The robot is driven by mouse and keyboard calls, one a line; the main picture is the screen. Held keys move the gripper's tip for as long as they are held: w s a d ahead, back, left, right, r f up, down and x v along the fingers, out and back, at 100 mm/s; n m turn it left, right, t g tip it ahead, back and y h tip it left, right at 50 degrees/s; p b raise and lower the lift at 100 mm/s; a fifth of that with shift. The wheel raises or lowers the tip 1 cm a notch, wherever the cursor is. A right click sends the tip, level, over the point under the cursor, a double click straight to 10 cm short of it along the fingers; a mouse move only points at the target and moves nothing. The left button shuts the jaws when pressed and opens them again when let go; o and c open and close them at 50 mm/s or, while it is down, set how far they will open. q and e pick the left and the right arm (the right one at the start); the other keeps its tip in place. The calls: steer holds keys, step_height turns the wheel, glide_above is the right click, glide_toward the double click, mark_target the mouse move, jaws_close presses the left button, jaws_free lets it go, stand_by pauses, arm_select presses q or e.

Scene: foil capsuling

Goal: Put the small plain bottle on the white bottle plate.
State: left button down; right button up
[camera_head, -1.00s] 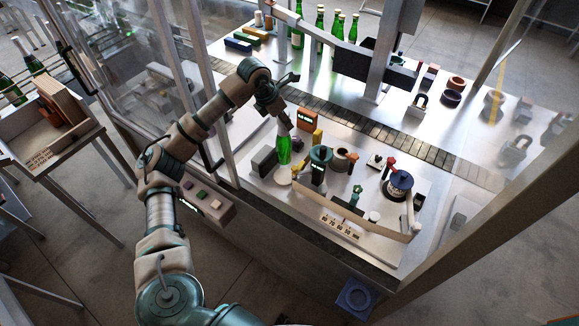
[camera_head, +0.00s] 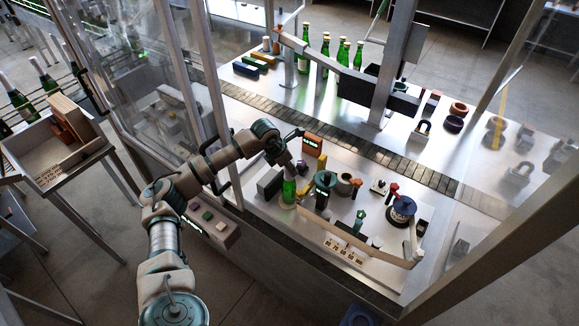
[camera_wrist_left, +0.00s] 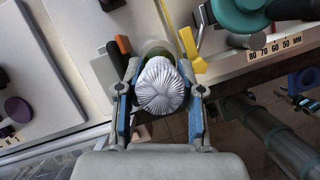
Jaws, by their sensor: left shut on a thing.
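My left gripper (camera_head: 283,163) is shut on the top of a green bottle (camera_head: 289,192). In the left wrist view the gripper (camera_wrist_left: 160,100) has a finger on each side of the bottle's pleated silver top (camera_wrist_left: 160,86), with a bit of green glass (camera_wrist_left: 157,49) behind it. The bottle stands close to upright at the front left of the bench. Its base is at or just above the white bottle plate (camera_head: 286,207), which is mostly hidden under it. I cannot tell whether they touch. My right gripper is not in view.
A dark grey block (camera_head: 269,183) stands just left of the bottle. A yellow piece (camera_head: 321,163) and an orange-fronted box (camera_head: 312,143) are behind. Several green bottles (camera_head: 344,52) stand far back, past the conveyor.

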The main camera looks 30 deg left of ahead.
arm_select(q)
steer(key=c, duration=0.7)
jaws_free()
steer(key=shift+a+f, duration=0.1)
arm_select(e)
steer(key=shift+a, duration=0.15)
arm_select(q)
steer(key=shift+r, duration=0.2)
steer(key=shift+s+a+r, duration=0.1)
steer(key=shift+r, duration=0.25)
steer(key=b+v, duration=0.3)
steer(key=v, duration=0.8)
steer(key=shift+s, duration=0.15)
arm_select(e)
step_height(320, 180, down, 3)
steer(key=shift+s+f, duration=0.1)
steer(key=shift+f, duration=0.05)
